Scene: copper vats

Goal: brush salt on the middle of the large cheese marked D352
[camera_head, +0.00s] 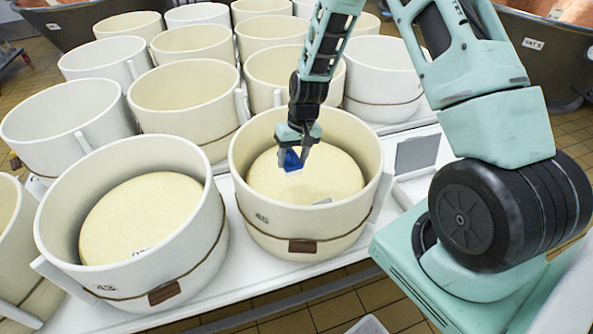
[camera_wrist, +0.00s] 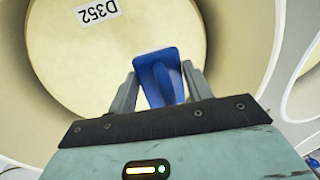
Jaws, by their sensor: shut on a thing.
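The large cheese marked D352 (camera_wrist: 60,50) lies inside a white round mould, its label (camera_wrist: 98,11) at the top of the wrist view. In the head view this cheese (camera_head: 335,180) sits in the front middle mould (camera_head: 270,215). My gripper (camera_head: 298,155) is over it, reaching down inside the rim. In the wrist view my gripper (camera_wrist: 160,85) is shut on a blue brush handle (camera_wrist: 160,70). The brush (camera_head: 292,160) shows as a small blue piece with a pale lower end near the middle of the cheese. I cannot tell whether its bristles touch the surface.
Another mould (camera_head: 65,215) with a cheese (camera_head: 145,215) stands at the left. Several empty moulds (camera_head: 180,85) stand behind on the white table. Copper vats (camera_head: 545,45) stand at the back.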

